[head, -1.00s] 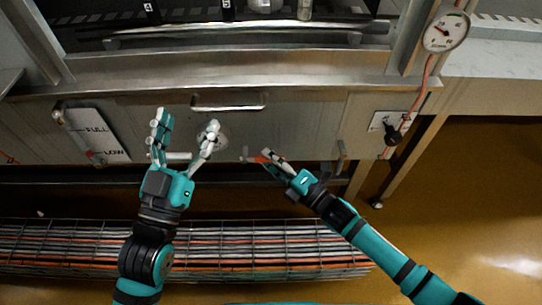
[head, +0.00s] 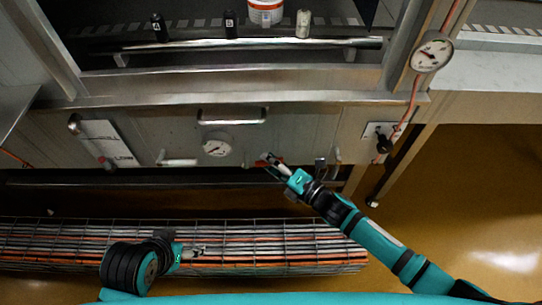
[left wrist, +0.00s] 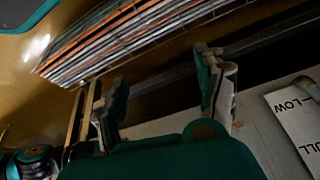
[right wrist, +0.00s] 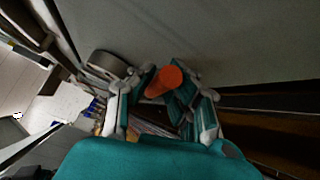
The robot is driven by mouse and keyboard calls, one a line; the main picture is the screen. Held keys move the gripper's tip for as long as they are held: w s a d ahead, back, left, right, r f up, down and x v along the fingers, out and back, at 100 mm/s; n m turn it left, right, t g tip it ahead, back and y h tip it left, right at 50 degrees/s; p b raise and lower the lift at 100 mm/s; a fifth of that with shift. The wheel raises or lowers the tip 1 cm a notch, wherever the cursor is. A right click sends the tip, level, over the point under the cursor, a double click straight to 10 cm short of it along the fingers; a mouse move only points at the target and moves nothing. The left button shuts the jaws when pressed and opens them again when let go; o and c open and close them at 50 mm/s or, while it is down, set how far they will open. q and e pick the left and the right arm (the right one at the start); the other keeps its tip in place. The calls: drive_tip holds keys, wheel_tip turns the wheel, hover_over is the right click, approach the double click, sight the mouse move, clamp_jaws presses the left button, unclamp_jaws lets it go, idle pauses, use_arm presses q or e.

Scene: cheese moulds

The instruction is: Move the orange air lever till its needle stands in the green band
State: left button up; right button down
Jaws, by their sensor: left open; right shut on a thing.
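The orange air lever (right wrist: 165,80) shows its rounded orange end between the fingers of my right gripper (right wrist: 160,103) in the right wrist view. In the head view a bit of orange (head: 264,156) shows at the right gripper's (head: 272,162) fingertips, against the steel front panel. The right gripper is shut on the lever. A round white dial (head: 217,147) sits on the panel just left of it. Its dark needle is visible, but I cannot make out a green band. My left gripper (head: 198,252) is low over the cable tray, open and empty; its fingers also show apart in the left wrist view (left wrist: 160,95).
A FULL/LOW plate (head: 105,142) is at the panel's left. A white handle (head: 178,162) and a steel handle (head: 232,116) are near the dial. Another gauge (head: 432,53) and a black knob (head: 384,144) are at right. The wire cable tray (head: 60,240) runs below.

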drive_tip(key=shift+a+r+p, duration=0.2)
drive_tip(key=shift+r+p, duration=0.1)
drive_tip(key=shift+r, duration=0.45)
drive_tip(key=shift+w+r+n+h+p, duration=0.1)
drive_tip(key=shift+r+n+h+p, duration=0.15)
drive_tip(key=shift+p, duration=0.6)
drive_tip(key=p, duration=0.2)
drive_tip(key=shift+a+r+n+g+h+p, duration=0.2)
drive_tip(key=shift+r+n+g+h+p, duration=0.1)
drive_tip(key=shift+n+g, duration=0.1)
drive_tip(key=shift+a+n+h+p, duration=0.15)
drive_tip(key=shift+n+h+p, duration=0.15)
drive_tip(key=shift+p, duration=0.9)
use_arm(q)
drive_tip(key=s+f+g, duration=0.2)
drive_tip(key=s+f, duration=0.1)
drive_tip(key=f, duration=1.4)
drive_tip(key=shift+a+f, duration=0.15)
drive_tip(key=shift+a, duration=0.1)
use_arm(e)
drive_tip(key=c, duration=1.5)
unclamp_jaws()
use_arm(q)
drive_tip(key=shift+s, duration=0.1)
use_arm(e)
drive_tip(key=shift+f, duration=0.25)
